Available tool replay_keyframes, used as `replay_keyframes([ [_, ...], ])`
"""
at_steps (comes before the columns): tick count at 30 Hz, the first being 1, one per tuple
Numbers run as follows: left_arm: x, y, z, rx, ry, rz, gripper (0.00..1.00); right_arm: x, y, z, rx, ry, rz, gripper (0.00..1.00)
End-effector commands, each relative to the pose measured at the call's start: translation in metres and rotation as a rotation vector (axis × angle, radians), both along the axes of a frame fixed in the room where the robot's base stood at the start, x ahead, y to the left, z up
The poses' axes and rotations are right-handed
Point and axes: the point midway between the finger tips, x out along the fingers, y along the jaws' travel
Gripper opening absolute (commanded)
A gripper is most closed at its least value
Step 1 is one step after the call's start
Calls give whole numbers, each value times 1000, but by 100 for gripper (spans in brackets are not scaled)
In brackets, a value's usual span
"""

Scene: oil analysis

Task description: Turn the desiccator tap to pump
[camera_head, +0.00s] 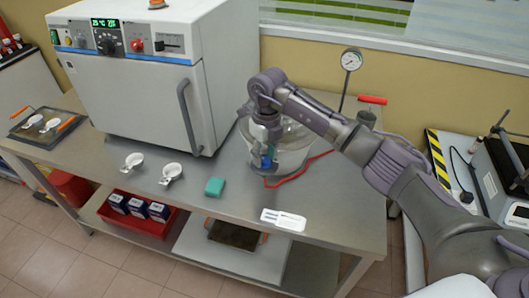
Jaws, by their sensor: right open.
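The desiccator (293,158) is a clear, rounded vessel on the steel bench, right of the white oven. My right gripper (268,160) is open and points down at the front left of the desiccator, over a small blue part that may be the tap. The gripper and wrist hide most of that part, so I cannot tell the tap's setting or whether the fingers touch it. A red hose (296,177) curves along the bench from the desiccator's base. My left gripper is not in view.
The white oven (137,91) fills the back left of the bench. A gauge (351,60) and a red-handled pump (368,112) stand behind my right arm.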

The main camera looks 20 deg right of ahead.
Motion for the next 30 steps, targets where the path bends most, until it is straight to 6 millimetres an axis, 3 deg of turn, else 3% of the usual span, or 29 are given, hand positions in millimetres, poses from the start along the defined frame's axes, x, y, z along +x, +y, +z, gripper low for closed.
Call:
replay_keyframes([
  [11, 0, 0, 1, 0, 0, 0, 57, 0, 0, -6, 0, 0, 0, 40],
  [18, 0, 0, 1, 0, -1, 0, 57, 0, 0, -5, 0, 0, 0, 0],
  [30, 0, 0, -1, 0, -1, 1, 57, 0, 0, -5, 0, -1, -68, 0],
])
